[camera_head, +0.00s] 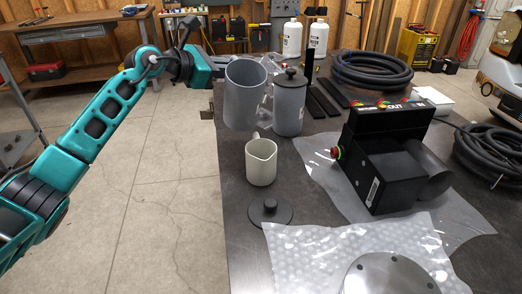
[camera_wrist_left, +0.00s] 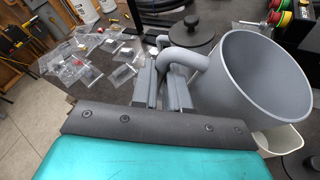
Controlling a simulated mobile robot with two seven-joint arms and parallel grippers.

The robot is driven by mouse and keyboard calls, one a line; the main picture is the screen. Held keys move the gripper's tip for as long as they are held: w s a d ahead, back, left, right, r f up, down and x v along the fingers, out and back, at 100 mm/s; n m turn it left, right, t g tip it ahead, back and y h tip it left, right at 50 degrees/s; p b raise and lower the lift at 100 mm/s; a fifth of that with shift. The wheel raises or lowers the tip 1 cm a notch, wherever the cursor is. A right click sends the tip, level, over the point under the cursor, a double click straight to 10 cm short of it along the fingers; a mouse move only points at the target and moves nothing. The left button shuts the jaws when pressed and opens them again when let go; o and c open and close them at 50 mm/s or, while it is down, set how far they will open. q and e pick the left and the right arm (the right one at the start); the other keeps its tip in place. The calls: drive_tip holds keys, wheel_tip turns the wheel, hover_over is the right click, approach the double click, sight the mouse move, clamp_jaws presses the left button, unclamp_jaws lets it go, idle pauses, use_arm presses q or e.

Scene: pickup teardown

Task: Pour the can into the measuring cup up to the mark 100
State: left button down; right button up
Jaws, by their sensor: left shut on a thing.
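My left gripper (camera_head: 218,66) is shut on the handle of a grey, open-topped can (camera_head: 245,95). In the left wrist view the gripper (camera_wrist_left: 163,88) closes on the handle, and the can (camera_wrist_left: 245,80) shows a grey inner wall; no contents can be made out. The can hangs above the table, slightly tilted. The cream measuring cup (camera_head: 261,163) stands upright on the dark table, below and a little right of the can. It shows partly behind the can in the wrist view (camera_wrist_left: 285,138). Its mark and contents are not visible.
A lidded grey canister (camera_head: 289,105) stands right behind the can. A loose black lid (camera_head: 270,212) lies in front of the cup. A black device (camera_head: 385,160) on plastic sheeting, bubble wrap (camera_head: 330,255) and hoses (camera_head: 372,70) take up the right side.

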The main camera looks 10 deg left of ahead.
sight(233, 68)
use_arm(q)
drive_tip(key=shift+s+d+r+m+t+b, duration=0.15)
drive_tip(key=shift+s+d+m+t+b, duration=0.25)
drive_tip(key=shift+s+m+b, duration=0.2)
drive_tip(key=shift+s+d+r+m+t+b, duration=0.15)
drive_tip(key=shift+s+d+m+t+b, duration=0.15)
drive_tip(key=shift+s+d+m+b, duration=0.25)
drive_tip(key=shift+s+d+r+m+t+b, duration=0.15)
drive_tip(key=shift+s+d+m+t+b, duration=0.2)
drive_tip(key=shift+s+m+b, duration=0.45)
drive_tip(key=shift+w+r+t, duration=0.1)
drive_tip(key=shift+w+t, duration=0.05)
drive_tip(key=shift+t, duration=0.1)
drive_tip(key=shift+r, duration=0.1)
use_arm(e)
wheel_tip(233, 68, down, 4)
drive_tip(key=shift+a+f, duration=0.15)
drive_tip(key=shift+f, duration=0.05)
use_arm(q)
drive_tip(key=shift+m+b, duration=0.25)
drive_tip(key=shift+b, duration=0.25)
use_arm(e)
drive_tip(key=shift+w+a+r, duration=0.1)
drive_tip(key=shift+w+a, duration=0.05)
drive_tip(key=shift+w, duration=0.05)
